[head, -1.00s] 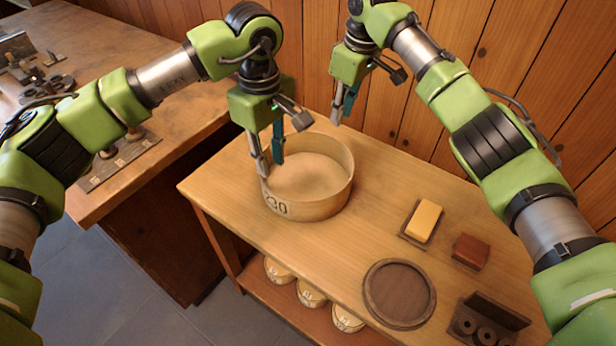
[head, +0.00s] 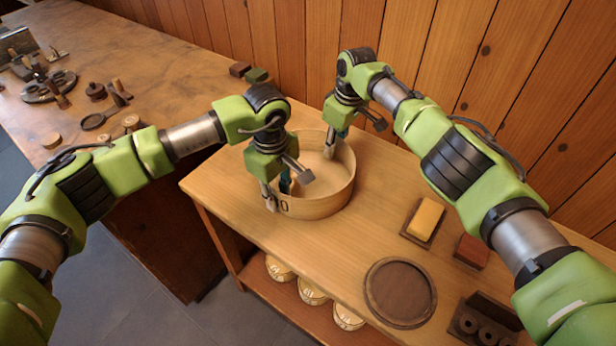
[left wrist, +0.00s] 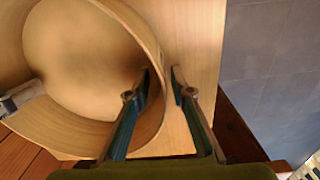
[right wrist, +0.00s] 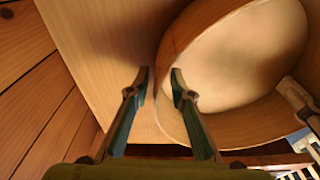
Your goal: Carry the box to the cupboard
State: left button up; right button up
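In the left wrist view the fingers (left wrist: 161,76) sit open, one inside and one outside the wall. My right gripper (head: 335,146) is at the far rim. In the right wrist view its fingers (right wrist: 159,76) are also open on either side of the wall, with gaps showing. The box looks empty inside. I cannot make out a cupboard for certain.
A yellow block on a tray (head: 424,219), a reddish block (head: 471,251), a round dark tray (head: 400,292) and a dark rack (head: 484,322) occupy the table's right. Small round boxes (head: 311,293) sit on the shelf below. A workbench (head: 130,60) with tools stands left; wood-panelled wall behind.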

pick_arm(q)
jog(key=shift+f, duration=0.15)
pick_arm(e)
jog(key=shift+f, duration=0.15)
pick_arm(q)
grip_shut()
pick_arm(e)
grip_shut()
pick_arm(q)
jog(key=shift+r, duration=0.2)
pick_arm(e)
jog(key=shift+r, duration=0.2)
